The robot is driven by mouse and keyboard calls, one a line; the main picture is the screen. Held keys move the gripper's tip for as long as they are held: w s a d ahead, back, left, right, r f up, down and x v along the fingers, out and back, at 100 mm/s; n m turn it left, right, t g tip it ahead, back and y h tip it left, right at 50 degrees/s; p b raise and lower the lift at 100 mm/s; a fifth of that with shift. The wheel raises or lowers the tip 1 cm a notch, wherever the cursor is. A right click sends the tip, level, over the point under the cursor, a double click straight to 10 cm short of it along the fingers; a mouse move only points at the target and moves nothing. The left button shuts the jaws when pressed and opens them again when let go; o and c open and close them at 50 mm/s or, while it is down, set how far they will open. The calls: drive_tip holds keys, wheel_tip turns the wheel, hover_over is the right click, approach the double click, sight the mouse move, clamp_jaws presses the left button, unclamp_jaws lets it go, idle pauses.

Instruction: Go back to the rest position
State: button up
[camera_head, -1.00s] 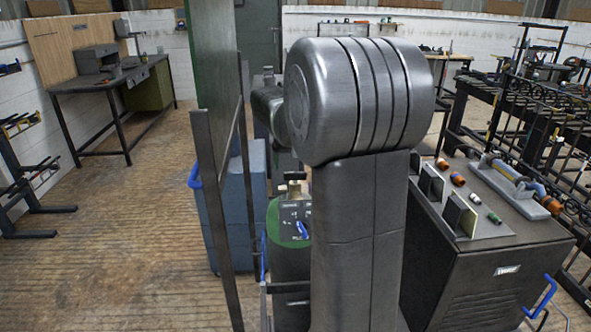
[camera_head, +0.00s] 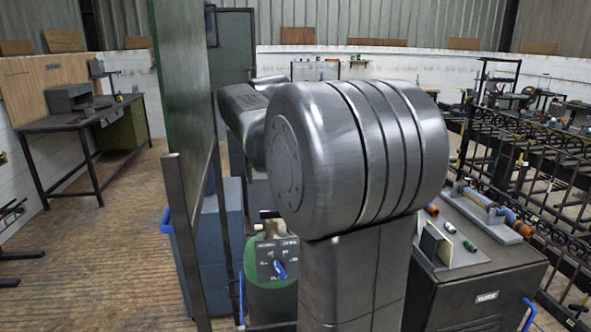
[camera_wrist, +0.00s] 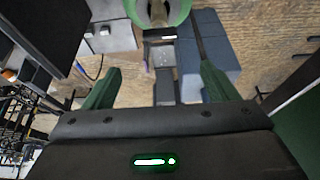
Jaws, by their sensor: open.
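My gripper (camera_wrist: 158,88) shows in the wrist view with its two green fingers wide apart and nothing between them. Beyond the fingers lie the wooden floor, a blue cabinet and a rounded green thing, all some way off. In the head view my own grey arm stands large in the middle and is bent away from the camera. My gripper is hidden behind it there.
A green panel (camera_head: 184,80) on a dark post stands close left of my arm, with a blue cabinet (camera_head: 208,250) behind it. A dark cart (camera_head: 480,270) with small parts stands right. Metal racks (camera_head: 530,180) fill the far right. Open floor (camera_head: 100,260) lies left.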

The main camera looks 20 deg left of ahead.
sight(271, 211)
drive_tip(key=x, duration=1.3)
drive_tip(key=shift+w+f, duration=0.1)
drive_tip(key=shift+f, duration=0.3)
